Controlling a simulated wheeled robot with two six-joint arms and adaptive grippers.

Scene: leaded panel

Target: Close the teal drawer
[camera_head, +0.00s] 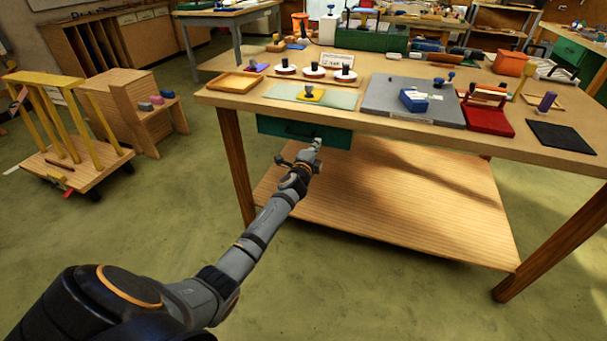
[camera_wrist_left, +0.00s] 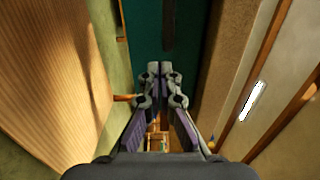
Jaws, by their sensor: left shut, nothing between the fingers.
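The teal drawer (camera_head: 275,127) hangs under the front edge of the workbench, left of its middle. Its front is upright, and I cannot tell from the head view how far it stands out. My left gripper (camera_head: 317,143) is shut and empty, with its tips at the right part of the drawer front. In the left wrist view the teal drawer (camera_wrist_left: 140,35) fills the top middle, with a dark strip on it. The shut fingertips of the left gripper (camera_wrist_left: 160,68) point at it; I cannot tell whether they touch. My right gripper is not in view.
The workbench top (camera_head: 390,131) carries a wooden tray (camera_head: 235,83), a grey board (camera_head: 385,98), a red stand (camera_head: 487,115) and a black mat (camera_head: 560,136). A lower shelf (camera_head: 400,205) lies beneath. A wooden cart (camera_head: 75,175) stands left; the green floor between is clear.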

